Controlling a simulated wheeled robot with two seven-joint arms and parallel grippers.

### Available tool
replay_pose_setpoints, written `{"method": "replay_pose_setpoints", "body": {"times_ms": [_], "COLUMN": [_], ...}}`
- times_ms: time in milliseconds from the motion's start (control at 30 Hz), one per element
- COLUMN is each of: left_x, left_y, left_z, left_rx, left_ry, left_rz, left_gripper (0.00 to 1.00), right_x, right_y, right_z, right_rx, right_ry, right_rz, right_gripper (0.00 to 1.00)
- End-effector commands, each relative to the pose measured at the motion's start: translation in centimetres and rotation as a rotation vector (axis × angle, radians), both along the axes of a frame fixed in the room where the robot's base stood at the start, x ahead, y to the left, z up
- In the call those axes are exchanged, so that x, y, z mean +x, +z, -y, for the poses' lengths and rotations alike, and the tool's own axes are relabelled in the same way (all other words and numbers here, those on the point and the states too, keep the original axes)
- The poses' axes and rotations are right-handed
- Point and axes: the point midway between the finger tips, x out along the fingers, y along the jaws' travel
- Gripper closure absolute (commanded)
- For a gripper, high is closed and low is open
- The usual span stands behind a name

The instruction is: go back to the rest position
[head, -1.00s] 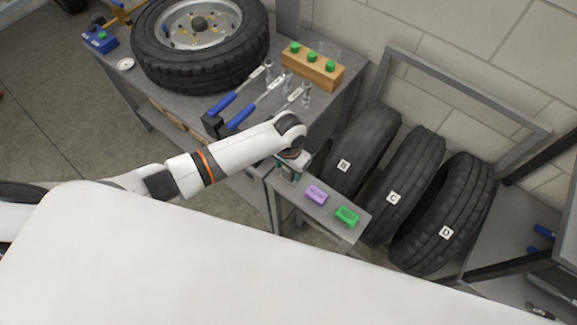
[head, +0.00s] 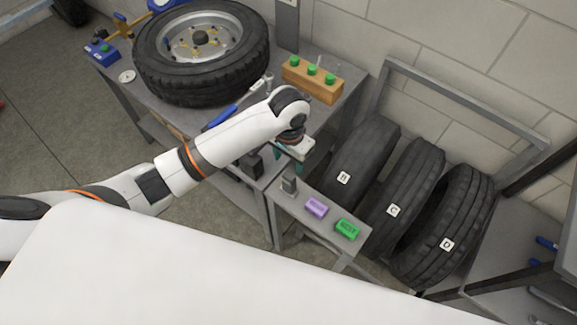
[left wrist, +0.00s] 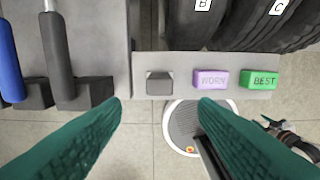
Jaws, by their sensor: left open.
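My left gripper (head: 288,162) is in the head view, above the gap between the workbench and the small grey shelf. In the left wrist view its two teal fingers (left wrist: 160,112) are spread wide with nothing between them. A small grey block (head: 289,185) stands on the left end of the shelf, apart from the fingers; it also shows in the left wrist view (left wrist: 160,83). A purple WORN block (head: 316,207) and a green BEST block (head: 347,229) lie to its right on the shelf. My right gripper cannot be made out.
The workbench (head: 165,104) holds a wheel (head: 200,55), a wooden block with green knobs (head: 312,79) and blue-handled tools (head: 226,115). Tyres B (head: 362,160), C (head: 405,185) and D (head: 445,225) stand in a rack behind the shelf.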

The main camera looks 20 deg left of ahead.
Motion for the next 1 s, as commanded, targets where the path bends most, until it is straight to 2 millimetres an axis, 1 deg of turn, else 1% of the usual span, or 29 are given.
{"method": "replay_pose_setpoints", "body": {"times_ms": [33, 133, 667, 767, 833, 933, 1000], "left_x": [0.0, 0.0, -0.1, -1.0, -2.4, -5.0, -6.9], "left_y": [0.4, 0.7, 0.6, 0.2, -0.3, -0.8, -1.0], "left_z": [0.0, 0.0, 0.0, 0.6, 1.4, 2.5, 2.9], "left_rx": [0.001, 0.001, -0.002, -0.024, -0.058, -0.123, -0.167], "left_ry": [0.000, 0.000, -0.002, -0.014, -0.027, -0.040, -0.036], "left_rz": [0.001, 0.001, 0.000, 0.005, 0.017, 0.053, 0.090], "left_gripper": [0.46, 0.46, 0.46, 0.46, 0.46, 0.46, 0.46], "right_x": [0.0, -0.1, -0.1, -0.1, -0.1, -0.1, -0.1], "right_y": [0.0, 0.0, 0.0, 0.0, 0.0, 0.0, 0.0], "right_z": [0.0, 0.0, -0.1, -0.2, -0.3, -0.3, -0.3], "right_rx": [0.000, 0.000, 0.002, 0.003, 0.003, 0.004, 0.004], "right_ry": [0.000, 0.000, -0.001, -0.001, -0.002, -0.002, -0.002], "right_rz": [-0.001, -0.001, -0.001, -0.002, -0.002, -0.001, -0.001], "right_gripper": [0.64, 0.64, 0.64, 0.64, 0.64, 0.64, 0.64]}}
